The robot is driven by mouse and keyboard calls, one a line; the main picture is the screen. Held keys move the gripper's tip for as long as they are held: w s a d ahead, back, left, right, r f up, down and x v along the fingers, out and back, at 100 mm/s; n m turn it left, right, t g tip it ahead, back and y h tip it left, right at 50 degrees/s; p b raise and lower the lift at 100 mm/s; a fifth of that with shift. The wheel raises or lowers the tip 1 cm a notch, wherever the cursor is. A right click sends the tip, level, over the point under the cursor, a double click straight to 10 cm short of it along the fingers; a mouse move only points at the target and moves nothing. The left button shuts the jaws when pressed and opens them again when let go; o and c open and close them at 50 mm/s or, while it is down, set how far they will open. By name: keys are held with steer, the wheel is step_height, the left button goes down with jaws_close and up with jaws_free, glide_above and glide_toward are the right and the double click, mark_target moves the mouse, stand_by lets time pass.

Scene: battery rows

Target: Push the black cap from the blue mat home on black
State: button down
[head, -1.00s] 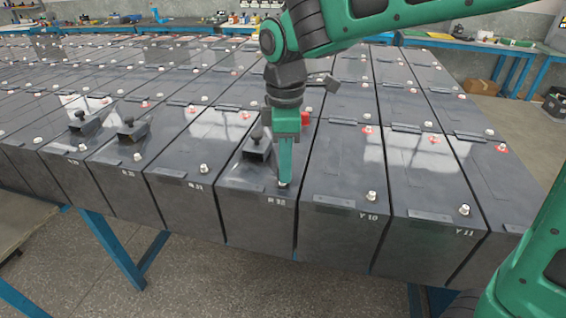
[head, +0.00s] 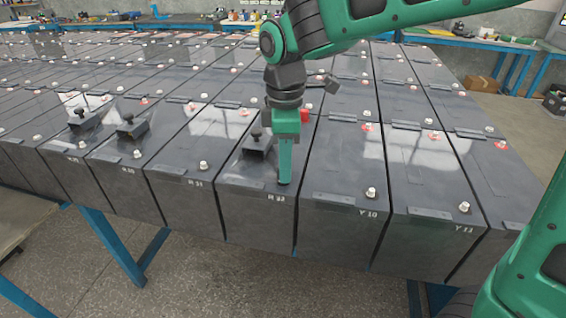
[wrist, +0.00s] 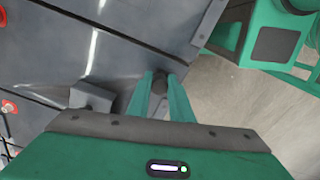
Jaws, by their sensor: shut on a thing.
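My gripper (head: 284,181) points straight down at the near end of a dark grey battery (head: 258,205) whose front label I read roughly as 32. Its green fingers are shut on a small dark round thing, seen between the fingertips in the wrist view as the black cap (wrist: 160,83). In the head view the fingers cover most of the cap, and only a dark bit shows at the tips, at the near terminal of this battery. The terminal itself is hidden, so I cannot tell how far the cap is down on it. I cannot make out a blue mat.
Batteries stand in tight rows, with bare near posts (head: 371,193) and red-ringed far posts (head: 433,135). A black knobbed block (head: 257,145) sits on the same battery, just behind and left of my fingers. Similar blocks (head: 131,126) stand further left. A red piece (head: 306,115) is behind the gripper.

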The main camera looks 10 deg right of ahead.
steer(key=shift+f, duration=0.45)
stand_by(0.6)
steer(key=c, duration=1)
jaws_free()
steer(key=shift+r, duration=3.55)
